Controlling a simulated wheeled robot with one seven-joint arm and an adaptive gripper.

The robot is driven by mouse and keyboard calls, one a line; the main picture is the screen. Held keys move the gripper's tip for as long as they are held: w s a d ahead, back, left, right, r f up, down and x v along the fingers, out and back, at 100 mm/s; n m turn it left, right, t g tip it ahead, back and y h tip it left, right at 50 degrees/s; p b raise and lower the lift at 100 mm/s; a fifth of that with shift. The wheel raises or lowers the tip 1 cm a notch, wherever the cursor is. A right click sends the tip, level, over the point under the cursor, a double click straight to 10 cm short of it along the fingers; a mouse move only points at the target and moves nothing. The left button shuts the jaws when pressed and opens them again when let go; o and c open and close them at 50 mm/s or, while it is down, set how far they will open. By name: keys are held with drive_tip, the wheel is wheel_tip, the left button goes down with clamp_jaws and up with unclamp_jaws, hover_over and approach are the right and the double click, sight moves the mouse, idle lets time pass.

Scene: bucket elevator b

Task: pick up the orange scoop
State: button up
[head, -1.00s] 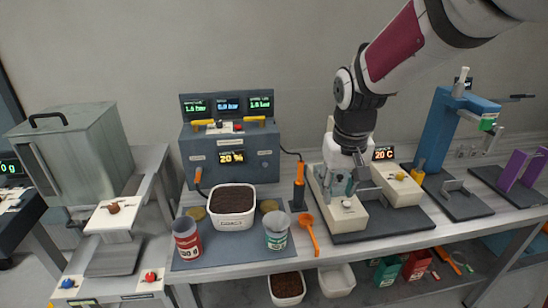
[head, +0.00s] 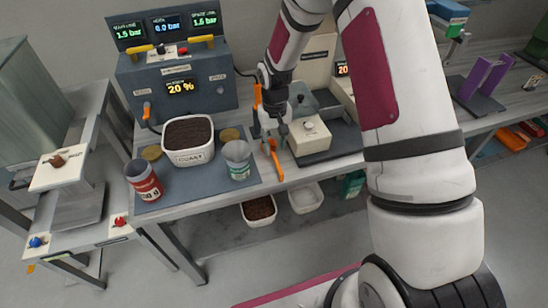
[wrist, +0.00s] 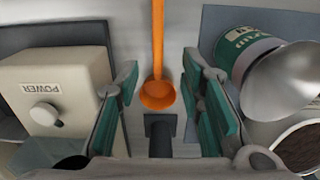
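The orange scoop (head: 275,160) lies on the bench just right of the grey mat, its handle towards the front edge. In the wrist view its round bowl (wrist: 157,94) shows between my fingers, with the handle running up out of the picture. My gripper (wrist: 160,105) is open, with one teal-padded finger on each side of the bowl. In the head view my gripper (head: 270,135) is over the bowl end of the scoop and partly hides it. The frames do not show it touching the scoop.
A white appliance with a POWER knob (wrist: 45,100) stands close on one side. A grey-and-green can (head: 237,158) stands on the other, beside a tub of dark grounds (head: 190,155) and a red can (head: 144,180). An orange-handled tool (head: 257,95) stands behind.

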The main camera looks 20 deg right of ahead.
sight(275, 157)
drive_tip(key=shift+w+d+f+p, duration=0.1)
drive_tip(key=shift+w+f+p, duration=0.1)
drive_tip(key=shift+f, duration=1.1)
drive_tip(key=shift+w+f+p, duration=0.1)
drive_tip(key=shift+f+p, duration=0.1)
drive_tip(key=shift+f, duration=1.15)
drive_tip(key=shift+w+d+f+p, duration=0.1)
drive_tip(key=shift+f+p, duration=0.1)
drive_tip(key=shift+f, duration=1.1)
drive_tip(key=shift+c, duration=0.6)
clamp_jaws()
